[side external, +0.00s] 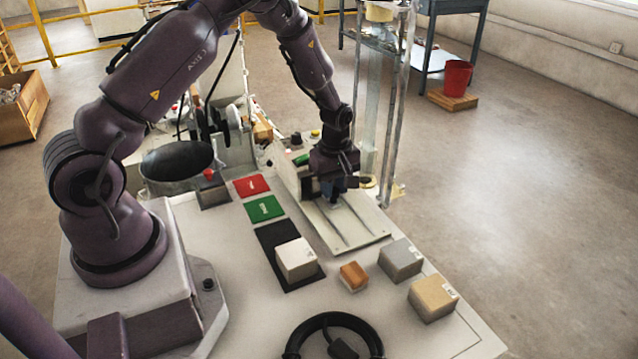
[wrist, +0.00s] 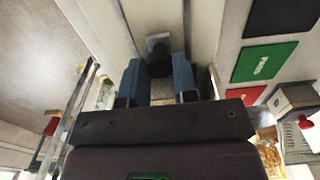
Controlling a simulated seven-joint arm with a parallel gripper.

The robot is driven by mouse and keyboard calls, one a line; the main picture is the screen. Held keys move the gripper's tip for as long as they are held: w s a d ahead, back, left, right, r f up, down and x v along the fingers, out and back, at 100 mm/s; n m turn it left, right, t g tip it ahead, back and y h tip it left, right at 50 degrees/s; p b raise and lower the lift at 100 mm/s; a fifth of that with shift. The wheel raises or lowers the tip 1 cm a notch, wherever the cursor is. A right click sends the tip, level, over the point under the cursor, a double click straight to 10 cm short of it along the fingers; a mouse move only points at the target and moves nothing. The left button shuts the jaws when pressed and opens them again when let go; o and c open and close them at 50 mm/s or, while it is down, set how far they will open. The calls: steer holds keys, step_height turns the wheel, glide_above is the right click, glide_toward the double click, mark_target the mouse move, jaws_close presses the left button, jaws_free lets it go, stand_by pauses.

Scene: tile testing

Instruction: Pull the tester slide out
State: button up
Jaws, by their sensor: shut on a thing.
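The tester slide (side external: 362,236) is a pale flat plate with two long dark grooves, lying on the bench below the clear upright tube. In the wrist view, its pale surface (wrist: 158,14) fills the top middle. My gripper (side external: 334,197) is low over the slide, pointing down. In the wrist view, the two blue fingers of my gripper (wrist: 159,78) are shut on a dark rounded handle (wrist: 158,61) with a small grey block at its far side. In the side view, my gripper mostly hides the handle.
A clear tower (side external: 385,110) stands close behind my gripper. Red (side external: 252,184) and green (side external: 265,208) pads lie to the left. A white block (side external: 296,258) sits on a black pad. Orange (side external: 354,275), grey (side external: 401,260) and tan (side external: 433,298) blocks stand near the slide's front end.

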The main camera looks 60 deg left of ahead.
steer(key=shift+d, duration=2.3)
steer(key=shift+d, duration=3.2)
steer(key=o, duration=0.7)
steer(key=shift+c, duration=0.2)
steer(key=shift+o, duration=0.6)
steer(key=shift+r, duration=0.1)
steer(key=shift+a+r, duration=0.2)
steer(key=shift+r, duration=2.75)
